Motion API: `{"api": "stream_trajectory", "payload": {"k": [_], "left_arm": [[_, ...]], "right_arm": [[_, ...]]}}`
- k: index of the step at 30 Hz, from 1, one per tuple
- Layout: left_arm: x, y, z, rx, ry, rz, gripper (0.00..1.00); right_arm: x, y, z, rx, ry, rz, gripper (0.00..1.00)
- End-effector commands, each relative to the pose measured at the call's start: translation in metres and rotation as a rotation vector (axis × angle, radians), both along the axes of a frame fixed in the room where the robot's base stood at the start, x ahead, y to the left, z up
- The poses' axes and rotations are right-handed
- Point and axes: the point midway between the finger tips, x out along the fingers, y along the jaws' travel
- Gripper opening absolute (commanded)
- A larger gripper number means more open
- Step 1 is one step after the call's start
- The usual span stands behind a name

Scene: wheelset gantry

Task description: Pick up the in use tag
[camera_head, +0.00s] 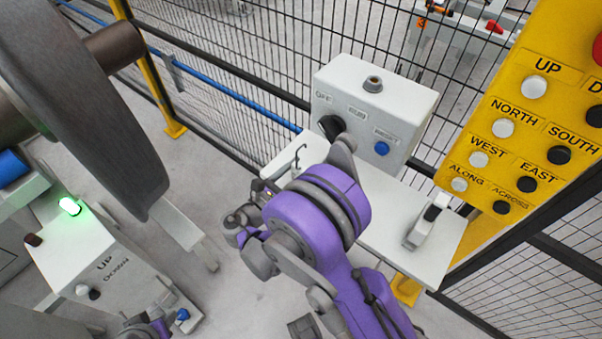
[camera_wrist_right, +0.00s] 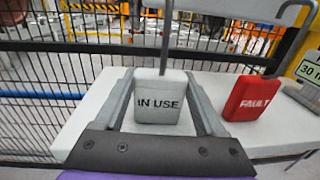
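The in use tag (camera_wrist_right: 160,120) is a pale block lettered IN USE, with a thin grey hook rising from its top. In the right wrist view it stands at the white shelf, between the two fingers of my right gripper (camera_wrist_right: 160,88). Narrow gaps show beside the tag, so the fingers look open around it. In the head view my right gripper (camera_head: 268,190) is at the shelf's left end, largely hidden by my purple wrist, and the tag is not clearly visible there. Part of my left arm shows at the bottom left; its fingers cannot be made out.
A red FAULT tag (camera_wrist_right: 252,97) stands close right of the in use tag. The white shelf (camera_head: 385,225) carries a switch box (camera_head: 375,100) and a small grey-white device (camera_head: 428,220). A mesh fence (camera_head: 270,50) stands behind, and a yellow button panel (camera_head: 515,110) at right.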

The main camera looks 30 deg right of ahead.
Motion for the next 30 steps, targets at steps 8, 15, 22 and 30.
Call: {"api": "stream_trajectory", "payload": {"k": [8,15,22,30], "left_arm": [[0.000,0.000,0.000,0.000,0.000,0.000,0.47],[0.000,0.000,0.002,0.000,-0.001,0.000,0.47],[0.001,0.000,0.009,0.000,-0.003,0.000,0.47],[0.002,0.000,0.015,0.000,-0.005,0.000,0.47]], "right_arm": [[0.000,0.000,0.000,0.000,0.000,0.000,0.16],[0.000,0.000,0.009,0.000,0.000,0.000,0.16],[-0.001,0.000,0.053,0.000,-0.001,0.000,0.16],[0.002,0.000,0.094,0.000,-0.002,0.014,0.16]]}}
